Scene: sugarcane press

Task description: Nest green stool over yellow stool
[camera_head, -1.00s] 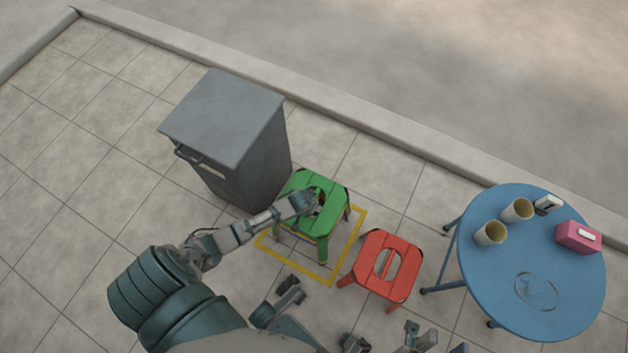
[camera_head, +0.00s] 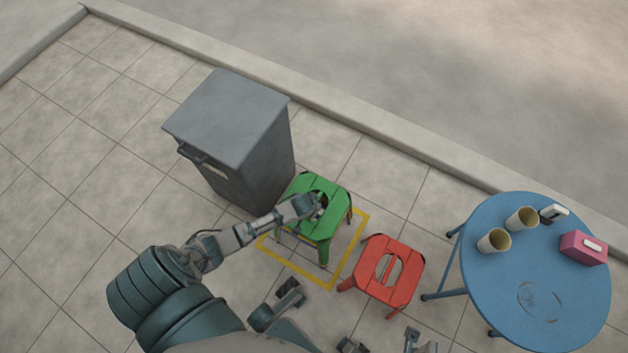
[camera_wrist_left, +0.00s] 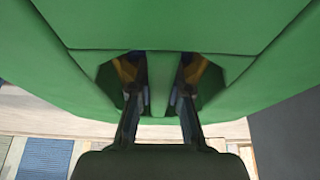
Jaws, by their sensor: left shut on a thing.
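The green stool (camera_head: 318,190) stands over the yellow square outline on the pavement, beside the grey bin. My left gripper (camera_head: 319,208) reaches into the hole in its seat. In the left wrist view the green seat (camera_wrist_left: 165,25) fills the upper part. There my left gripper's fingers (camera_wrist_left: 160,105) go into the hole and are shut on the green stool. Small yellow and blue patches show through the hole, and yellowish and blue bits show under the seat in the head view. I cannot tell whether they belong to the yellow stool, which is not clearly seen.
A red stool (camera_head: 386,270) stands just right of the yellow outline (camera_head: 344,262). A grey bin (camera_head: 235,130) stands close behind left. A blue round table (camera_head: 490,285) at the right holds two cups (camera_head: 508,230) and a pink box (camera_head: 584,247). Open pavement lies left.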

